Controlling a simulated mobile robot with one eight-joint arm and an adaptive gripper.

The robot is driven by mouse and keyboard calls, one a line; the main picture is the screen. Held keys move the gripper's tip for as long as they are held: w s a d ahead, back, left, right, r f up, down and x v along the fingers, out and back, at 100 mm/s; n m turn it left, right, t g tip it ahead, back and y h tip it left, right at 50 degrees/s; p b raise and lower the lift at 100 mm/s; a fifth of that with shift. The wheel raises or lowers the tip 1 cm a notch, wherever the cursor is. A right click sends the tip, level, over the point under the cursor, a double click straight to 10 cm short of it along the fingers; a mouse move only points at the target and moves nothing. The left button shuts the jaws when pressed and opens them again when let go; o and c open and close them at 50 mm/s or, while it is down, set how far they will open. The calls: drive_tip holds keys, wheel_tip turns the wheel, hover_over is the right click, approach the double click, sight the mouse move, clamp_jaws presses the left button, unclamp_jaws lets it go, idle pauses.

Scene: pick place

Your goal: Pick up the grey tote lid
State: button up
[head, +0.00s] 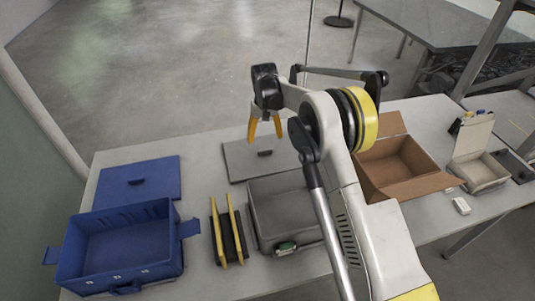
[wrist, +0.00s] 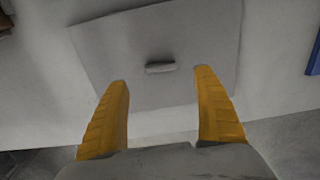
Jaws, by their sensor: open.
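The grey tote lid (head: 237,162) lies flat on the table behind the grey tote (head: 290,212), with a small dark handle near its middle. In the wrist view the lid (wrist: 200,40) fills the upper centre, its raised handle (wrist: 160,67) lying beyond and between my fingertips. My gripper (head: 264,136) is open, its yellow fingers pointing down above the lid. It also shows in the wrist view (wrist: 161,78), with nothing between the fingers. My arm hides part of the lid's right side and of the tote in the head view.
A blue tote (head: 120,243) and its blue lid (head: 138,181) are at the left. A dark rack with yellow bars (head: 229,231) stands beside the grey tote. An open cardboard box (head: 397,166) and a smaller open box (head: 478,165) are at the right of the table (head: 205,178).

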sight(265, 150)
wheel_tip(265, 150, down, 8)
drive_tip(key=b, duration=0.3)
drive_tip(key=shift+r, duration=0.2)
drive_tip(key=c, duration=1.4)
